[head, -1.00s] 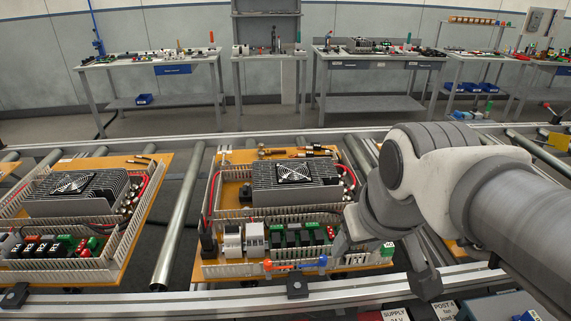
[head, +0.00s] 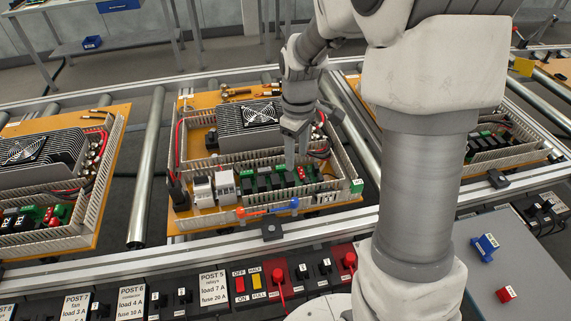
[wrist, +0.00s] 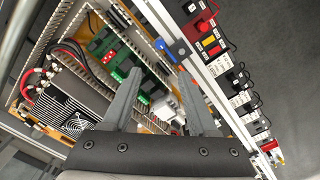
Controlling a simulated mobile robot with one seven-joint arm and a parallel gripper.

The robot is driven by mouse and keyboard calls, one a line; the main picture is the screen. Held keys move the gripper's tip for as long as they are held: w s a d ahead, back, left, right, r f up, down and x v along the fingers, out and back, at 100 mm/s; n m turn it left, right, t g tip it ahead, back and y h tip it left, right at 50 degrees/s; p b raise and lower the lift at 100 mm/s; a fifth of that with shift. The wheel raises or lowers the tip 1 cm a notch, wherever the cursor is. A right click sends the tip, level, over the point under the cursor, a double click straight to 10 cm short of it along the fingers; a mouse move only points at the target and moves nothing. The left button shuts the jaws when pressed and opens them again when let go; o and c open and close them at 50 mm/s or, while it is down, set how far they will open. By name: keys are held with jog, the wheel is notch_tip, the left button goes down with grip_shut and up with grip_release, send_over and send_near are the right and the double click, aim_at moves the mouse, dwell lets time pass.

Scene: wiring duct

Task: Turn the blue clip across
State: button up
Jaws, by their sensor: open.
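The blue clip (head: 294,203) sits along the front duct wall of the middle board in the head view, at the right end of a short strip whose left end is orange-red (head: 241,212). A blue piece (wrist: 180,48) also shows in the wrist view, beyond my fingertips near the rail. My gripper (head: 290,160) points down over the middle board, behind the blue clip and apart from it, above the row of green and black modules. In the wrist view its two fingers (wrist: 160,88) are spread with nothing between them.
The heatsink with a fan (head: 240,130) stands behind the modules. White slotted duct walls surround the board (head: 178,222). A metal rail and a row of labelled switch posts (head: 213,285) run in front.

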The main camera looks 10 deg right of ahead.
aim_at(295, 200)
notch_tip(295, 200, down, 18)
jog(key=shift+r+b, duration=0.2)
jog(key=shift+b, duration=0.35)
grip_shut()
dwell(1.4)
